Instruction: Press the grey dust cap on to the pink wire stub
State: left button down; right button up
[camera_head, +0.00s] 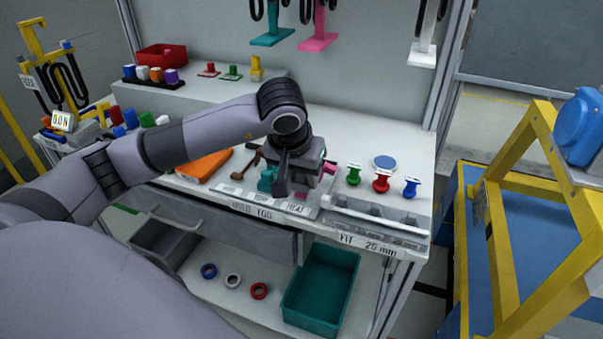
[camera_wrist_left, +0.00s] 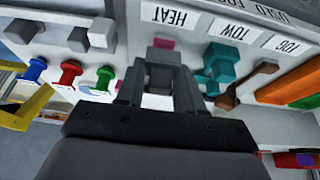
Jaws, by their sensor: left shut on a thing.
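My left gripper (camera_head: 289,187) points down over the front of the white bench, behind the HEAT label. It also shows in the left wrist view (camera_wrist_left: 160,80), its two fingers shut on a small grey piece, the grey dust cap (camera_wrist_left: 164,58). The pink wire stub (camera_wrist_left: 163,43) shows just past the fingertips, in line with the cap and mostly hidden. Whether cap and stub touch, I cannot tell. Some pink (camera_head: 329,168) also shows beside the gripper in the head view. My right gripper is not in view.
Green (camera_head: 353,174), red (camera_head: 381,181) and blue (camera_head: 411,187) pegs stand to the right. An orange case (camera_head: 205,165) lies left. A teal bin (camera_head: 321,286) sits below.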

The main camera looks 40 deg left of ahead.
aim_at(300, 179)
pick_arm(q)
jog(key=shift+f+b, duration=1.15)
jog(key=shift+f, duration=0.25)
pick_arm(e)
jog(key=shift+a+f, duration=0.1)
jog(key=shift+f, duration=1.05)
pick_arm(q)
jog(key=c, duration=0.6)
grip_release()
jog(key=shift+r, duration=0.1)
jog(key=shift+r, duration=0.4)
jog(key=v, duration=0.6)
jog(key=shift+s+r+p, duration=0.1)
jog(key=shift+s+p, duration=0.2)
jog(key=shift+p, duration=0.05)
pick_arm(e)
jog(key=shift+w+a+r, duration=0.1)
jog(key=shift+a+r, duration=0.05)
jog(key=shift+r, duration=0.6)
pick_arm(q)
jog(key=shift+d, duration=0.1)
